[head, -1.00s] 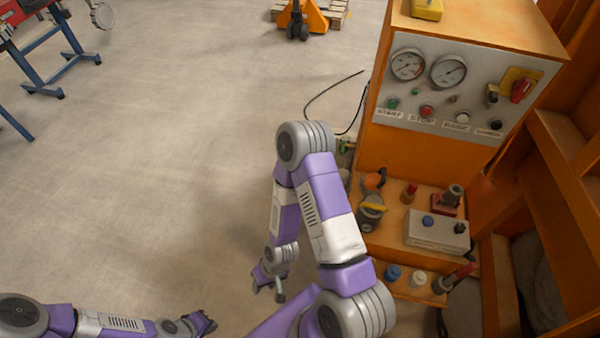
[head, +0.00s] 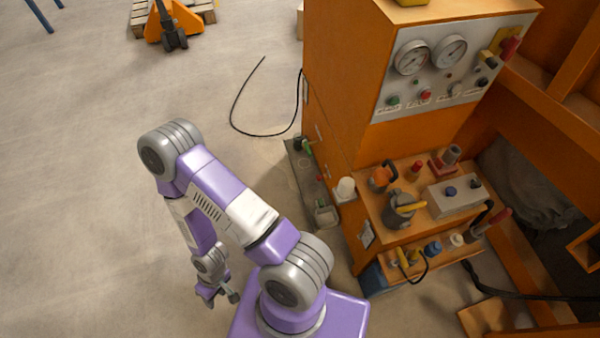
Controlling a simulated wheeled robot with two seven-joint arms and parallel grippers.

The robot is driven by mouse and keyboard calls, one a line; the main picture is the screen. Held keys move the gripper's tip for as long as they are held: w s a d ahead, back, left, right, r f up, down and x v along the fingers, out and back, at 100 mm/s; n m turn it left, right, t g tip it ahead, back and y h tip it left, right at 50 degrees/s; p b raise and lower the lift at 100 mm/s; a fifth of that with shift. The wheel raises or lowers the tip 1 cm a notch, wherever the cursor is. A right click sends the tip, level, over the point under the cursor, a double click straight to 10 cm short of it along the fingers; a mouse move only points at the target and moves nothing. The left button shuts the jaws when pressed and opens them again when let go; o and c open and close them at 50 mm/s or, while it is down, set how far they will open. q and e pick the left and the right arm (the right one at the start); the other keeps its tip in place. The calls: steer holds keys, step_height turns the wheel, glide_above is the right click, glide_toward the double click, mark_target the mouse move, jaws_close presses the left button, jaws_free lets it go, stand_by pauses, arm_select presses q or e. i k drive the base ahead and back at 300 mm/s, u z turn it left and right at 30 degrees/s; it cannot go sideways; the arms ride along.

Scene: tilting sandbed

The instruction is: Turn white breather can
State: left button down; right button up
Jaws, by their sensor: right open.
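A white can-shaped part (head: 345,188), which looks like the breather can, stands at the left side of the orange cabinet (head: 345,85), beside the lower shelf. Its lower end is hard to make out. A smaller white cap (head: 456,240) sits on the low front ledge. My right gripper (head: 222,299) is open and empty, low over the floor, left of the cabinet and well apart from the white can. My left gripper is out of view.
A shelf with a yellow-handled valve (head: 402,208), a grey box (head: 453,195) and red fittings juts from the cabinet. A grey-green floor unit (head: 308,185) stands against its left side. A black cable (head: 233,112) lies on the floor. The floor at left is clear.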

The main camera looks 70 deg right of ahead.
mark_target(345, 189)
steer(key=i, duration=0.35)
steer(key=z, duration=2.55)
steer(key=i, duration=0.5)
steer(key=z, duration=0.05)
